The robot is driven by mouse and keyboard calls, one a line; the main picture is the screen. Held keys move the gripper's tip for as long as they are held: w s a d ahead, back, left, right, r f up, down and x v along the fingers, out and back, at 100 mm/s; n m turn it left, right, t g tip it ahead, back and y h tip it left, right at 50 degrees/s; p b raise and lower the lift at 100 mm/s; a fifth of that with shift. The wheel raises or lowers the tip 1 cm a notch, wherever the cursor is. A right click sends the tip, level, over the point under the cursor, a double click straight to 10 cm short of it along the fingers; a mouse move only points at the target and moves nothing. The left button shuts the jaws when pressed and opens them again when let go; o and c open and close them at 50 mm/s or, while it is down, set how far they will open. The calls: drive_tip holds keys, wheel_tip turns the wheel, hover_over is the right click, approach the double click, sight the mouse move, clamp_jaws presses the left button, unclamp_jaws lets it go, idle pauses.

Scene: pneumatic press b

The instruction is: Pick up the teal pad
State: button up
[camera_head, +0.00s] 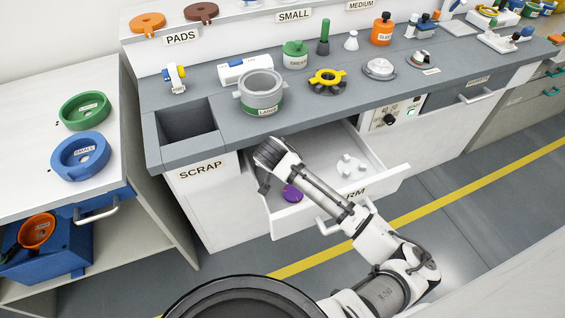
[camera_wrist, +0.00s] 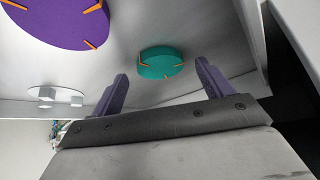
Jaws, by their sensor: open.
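The teal pad (camera_wrist: 160,62) is a round disc with orange marks on its edge. It lies on the white floor of the open drawer, seen in the wrist view beyond my fingertips. My gripper (camera_wrist: 162,85) is open and empty, with its two purple fingers apart and the teal pad between and past them, not touching. In the head view my gripper (camera_head: 272,165) is over the left part of the open drawer (camera_head: 375,185). The teal pad is hidden there behind my arm.
A larger purple pad (camera_wrist: 60,20) lies in the drawer, also visible in the head view (camera_head: 292,194). A white knobbed disc (camera_head: 351,166) sits to the right in the drawer. The drawer walls surround my gripper. The scrap bin (camera_head: 187,118) and grey large pot (camera_head: 262,90) are on the counter above.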

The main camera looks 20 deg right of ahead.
drive_tip(key=shift+w+d+f, duration=0.1)
drive_tip(key=shift+w+f, duration=0.15)
drive_tip(key=shift+f, duration=0.15)
drive_tip(key=c, duration=1.1)
drive_tip(key=shift+s, duration=0.1)
